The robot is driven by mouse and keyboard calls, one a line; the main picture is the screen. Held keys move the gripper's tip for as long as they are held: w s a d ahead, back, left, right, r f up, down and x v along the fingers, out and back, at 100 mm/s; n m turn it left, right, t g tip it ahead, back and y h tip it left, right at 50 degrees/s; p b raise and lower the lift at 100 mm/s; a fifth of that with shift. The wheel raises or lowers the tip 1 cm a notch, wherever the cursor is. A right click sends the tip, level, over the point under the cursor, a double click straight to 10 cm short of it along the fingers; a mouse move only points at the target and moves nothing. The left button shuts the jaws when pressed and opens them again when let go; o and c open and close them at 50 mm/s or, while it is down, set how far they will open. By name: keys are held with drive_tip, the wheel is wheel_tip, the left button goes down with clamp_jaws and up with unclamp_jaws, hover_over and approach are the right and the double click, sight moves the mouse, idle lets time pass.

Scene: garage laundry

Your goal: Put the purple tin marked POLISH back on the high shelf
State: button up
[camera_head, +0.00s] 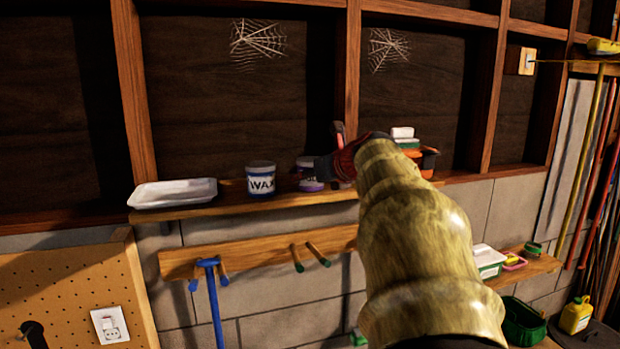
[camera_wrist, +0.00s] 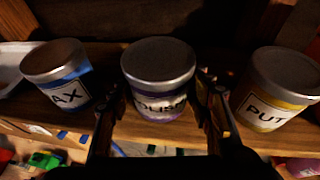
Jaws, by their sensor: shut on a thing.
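The purple tin marked POLISH (camera_head: 308,170) is upright at the high shelf (camera_head: 225,205), just right of the WAX tin. In the wrist view the purple tin (camera_wrist: 160,72) has a grey lid and a partly covered label. My gripper (camera_wrist: 161,108) is shut on it, one finger on each side. In the head view my gripper (camera_head: 333,165) is at the tin's right side, and my arm covers part of the shelf. The tin's base is at about shelf level; I cannot tell whether it touches the board.
The blue-and-white WAX tin (camera_head: 261,180) stands close on the left, with a white tray (camera_head: 173,193) beyond it. A yellow tin marked PUT... (camera_wrist: 275,92) is close on the right. An orange container (camera_head: 428,160) sits farther right. Wooden studs and a dark wall are behind.

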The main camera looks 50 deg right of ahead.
drive_tip(key=shift+f, duration=0.2)
drive_tip(key=o, duration=1.3)
drive_tip(key=shift+r, duration=0.15)
drive_tip(key=shift+s+r, duration=0.15)
drive_tip(key=shift+s, duration=0.05)
drive_tip(key=b+v, duration=0.1)
drive_tip(key=v, duration=1)
drive_tip(key=shift+s+a+r, duration=0.15)
drive_tip(key=shift+a, duration=0.05)
